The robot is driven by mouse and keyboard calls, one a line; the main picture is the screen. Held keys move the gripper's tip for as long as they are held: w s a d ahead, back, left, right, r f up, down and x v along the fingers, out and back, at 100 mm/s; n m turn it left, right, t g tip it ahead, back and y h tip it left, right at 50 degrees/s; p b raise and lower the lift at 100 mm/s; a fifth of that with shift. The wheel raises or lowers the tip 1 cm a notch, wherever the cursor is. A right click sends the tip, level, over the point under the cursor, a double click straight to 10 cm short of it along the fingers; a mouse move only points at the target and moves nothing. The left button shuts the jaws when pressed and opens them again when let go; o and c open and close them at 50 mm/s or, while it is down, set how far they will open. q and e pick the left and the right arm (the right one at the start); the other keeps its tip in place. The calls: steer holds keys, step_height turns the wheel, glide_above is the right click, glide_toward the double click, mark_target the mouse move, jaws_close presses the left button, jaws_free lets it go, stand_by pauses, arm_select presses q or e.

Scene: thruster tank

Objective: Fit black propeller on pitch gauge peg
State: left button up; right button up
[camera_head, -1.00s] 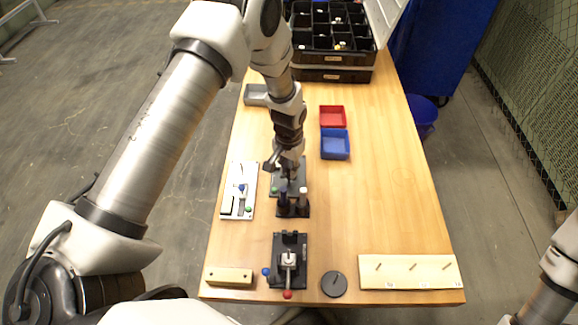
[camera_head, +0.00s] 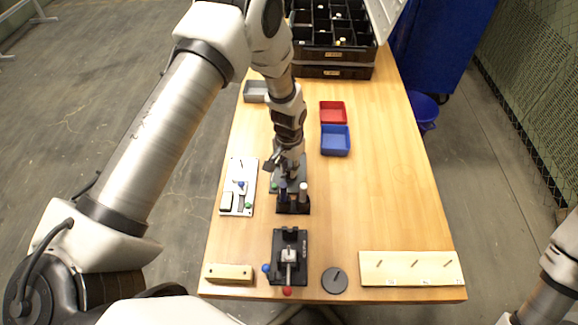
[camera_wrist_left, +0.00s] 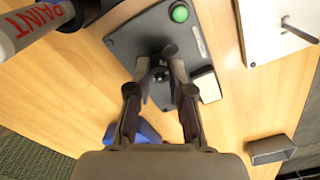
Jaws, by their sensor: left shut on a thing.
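My left gripper (camera_wrist_left: 160,68) is shut on a small dark thing (camera_wrist_left: 160,76), which appears to be the black propeller; the fingers hide most of it. The gripper is over a dark plate (camera_wrist_left: 128,42) with a green button (camera_wrist_left: 180,13) and a white label. I cannot tell whether the held thing touches the plate or sits around a peg. In the head view my left gripper (camera_head: 290,172) hides most of this plate (camera_head: 274,186). I cannot tell for sure which fixture is the pitch gauge. My right gripper is out of view.
Near the gripper stands a black holder (camera_head: 293,209) with upright marker-like cylinders. A white board (camera_head: 234,200) with a thin peg is to the left. A black clamp fixture (camera_head: 278,243), grey disc (camera_head: 335,281) and pegged wooden board (camera_head: 395,278) are in front. The table's right is clear.

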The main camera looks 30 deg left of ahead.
arm_select(q)
steer(key=shift+f, duration=0.1)
steer(key=shift+f, duration=0.3)
stand_by(0.3)
steer(key=o, duration=0.8)
steer(key=shift+o, duration=0.2)
step_height(320, 180, up, 16)
steer(key=p, duration=0.3)
